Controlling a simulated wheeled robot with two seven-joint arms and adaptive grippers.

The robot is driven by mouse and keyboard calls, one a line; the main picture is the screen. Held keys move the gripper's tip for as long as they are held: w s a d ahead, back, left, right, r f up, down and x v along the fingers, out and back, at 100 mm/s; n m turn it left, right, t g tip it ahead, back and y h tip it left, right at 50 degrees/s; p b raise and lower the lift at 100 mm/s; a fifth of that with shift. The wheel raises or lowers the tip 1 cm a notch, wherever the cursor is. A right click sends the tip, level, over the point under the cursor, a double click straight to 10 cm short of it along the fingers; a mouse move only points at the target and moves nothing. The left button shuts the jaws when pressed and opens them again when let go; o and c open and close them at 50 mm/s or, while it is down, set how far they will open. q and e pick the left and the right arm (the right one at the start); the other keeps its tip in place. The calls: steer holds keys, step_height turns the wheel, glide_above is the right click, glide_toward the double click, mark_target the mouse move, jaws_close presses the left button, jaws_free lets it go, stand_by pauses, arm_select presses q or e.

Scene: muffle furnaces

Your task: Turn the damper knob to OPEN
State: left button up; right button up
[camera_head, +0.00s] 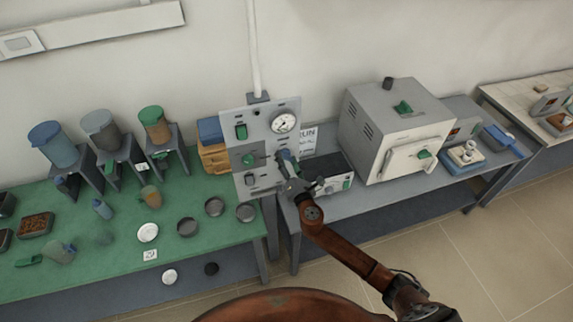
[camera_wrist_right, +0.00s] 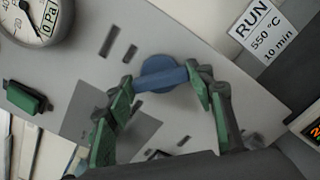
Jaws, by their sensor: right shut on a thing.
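The damper knob is a blue round knob with a raised bar grip (camera_wrist_right: 160,76), on a light grey upright panel (camera_head: 262,112). In the head view the knob (camera_head: 284,156) is partly hidden by my gripper. My right gripper (camera_wrist_right: 163,84) has its green-padded fingers on both ends of the blue bar. In the head view the right gripper (camera_head: 291,176) reaches the panel's right side from below. The bar lies slightly tilted in the wrist view. Dark slots show on the panel around the knob, but no OPEN marking is readable. My left gripper is not in view.
A round pressure gauge (camera_head: 283,122) and a green switch (camera_head: 241,132) sit on the same panel. A RUN 550 °C card (camera_wrist_right: 262,28) and a white furnace (camera_head: 395,130) stand to the right. A green bench (camera_head: 105,255) with cups and dishes is left.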

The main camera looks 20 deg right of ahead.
steer(key=m+b, duration=0.2)
steer(key=m, duration=0.2)
steer(key=shift+f+m, duration=0.15)
steer(key=shift+m, duration=0.15)
steer(key=m+b, duration=0.1)
steer(key=m, duration=0.3)
steer(key=shift+m, duration=0.4)
steer(key=o, duration=1.2)
steer(key=shift+c, duration=0.2)
steer(key=shift+s, duration=0.1)
steer(key=s, duration=1.1)
steer(key=shift+s+d, duration=0.2)
steer(key=shift+s, duration=0.2)
